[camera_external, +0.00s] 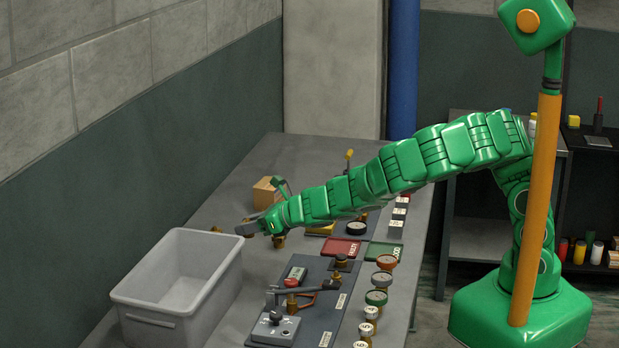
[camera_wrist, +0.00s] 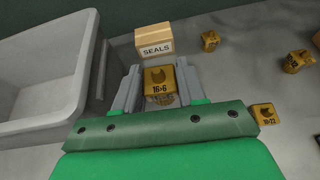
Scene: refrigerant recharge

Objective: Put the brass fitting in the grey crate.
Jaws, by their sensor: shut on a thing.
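My gripper (camera_wrist: 160,88) is shut on a brass fitting (camera_wrist: 159,78) marked 16>6, which sits between the two grey fingers in the wrist view. In the external view my gripper (camera_external: 252,227) is above the grey table, to the upper right of the grey crate. The grey crate (camera_external: 145,300) stands at the table's left, open at the top, and its visible inside looks empty. In the wrist view the crate (camera_wrist: 88,62) is to the left of the fingers. The fitting's underside is hidden.
A cardboard box marked SEALS (camera_wrist: 153,42) is just beyond the fingers. Other brass fittings (camera_wrist: 210,41), (camera_wrist: 297,61), (camera_wrist: 263,114) stand to the right. In the external view, a panel with a valve and gauge parts (camera_external: 325,312) lies right of the crate.

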